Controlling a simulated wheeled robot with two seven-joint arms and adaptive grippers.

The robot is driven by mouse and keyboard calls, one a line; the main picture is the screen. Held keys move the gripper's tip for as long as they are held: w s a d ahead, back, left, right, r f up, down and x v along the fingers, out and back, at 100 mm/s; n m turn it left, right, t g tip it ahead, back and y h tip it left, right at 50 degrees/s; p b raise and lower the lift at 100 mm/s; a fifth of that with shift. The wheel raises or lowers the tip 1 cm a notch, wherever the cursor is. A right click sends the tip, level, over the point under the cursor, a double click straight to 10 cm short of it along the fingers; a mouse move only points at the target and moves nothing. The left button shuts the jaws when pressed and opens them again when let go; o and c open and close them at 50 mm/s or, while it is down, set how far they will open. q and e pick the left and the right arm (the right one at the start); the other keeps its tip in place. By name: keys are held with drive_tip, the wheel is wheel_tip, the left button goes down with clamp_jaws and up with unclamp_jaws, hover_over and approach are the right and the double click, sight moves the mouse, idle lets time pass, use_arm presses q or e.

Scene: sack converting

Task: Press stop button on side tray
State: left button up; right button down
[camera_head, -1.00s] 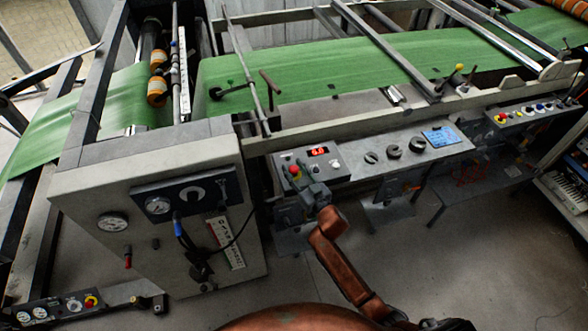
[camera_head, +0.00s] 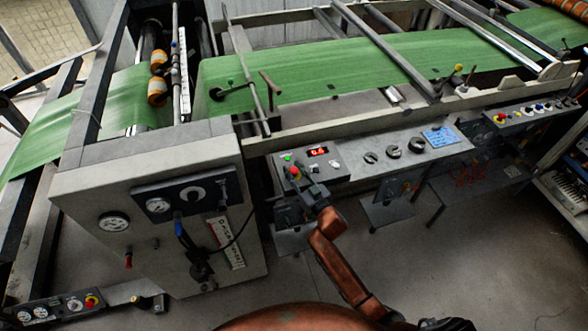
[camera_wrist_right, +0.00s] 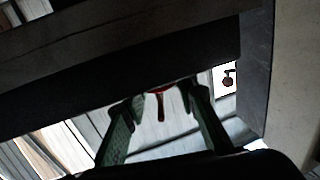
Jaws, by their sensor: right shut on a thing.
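A red stop button (camera_head: 294,171) with yellow around it sits at the front left of the small grey control box on the machine's side tray (camera_head: 402,160). My right gripper (camera_head: 302,183) is right at the button in the head view, reaching up from below. The right wrist view is dark: my two fingers (camera_wrist_right: 160,122) stand apart, with a red piece (camera_wrist_right: 160,98) showing between them. The exact contact is hard to see. My left gripper is not in view.
Black knobs (camera_head: 391,151) are to the right. Another panel with buttons (camera_head: 530,110) is farther right. A gauge cabinet (camera_head: 150,240) stands left of my arm.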

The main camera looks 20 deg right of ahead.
drive_tip(key=c, duration=1.8)
unclamp_jaws()
drive_tip(key=shift+f, duration=0.25)
drive_tip(key=shift+c, duration=0.2)
drive_tip(key=o, duration=0.3)
drive_tip(key=shift+r, duration=0.1)
drive_tip(key=shift+o, duration=0.2)
drive_tip(key=v, duration=1.2)
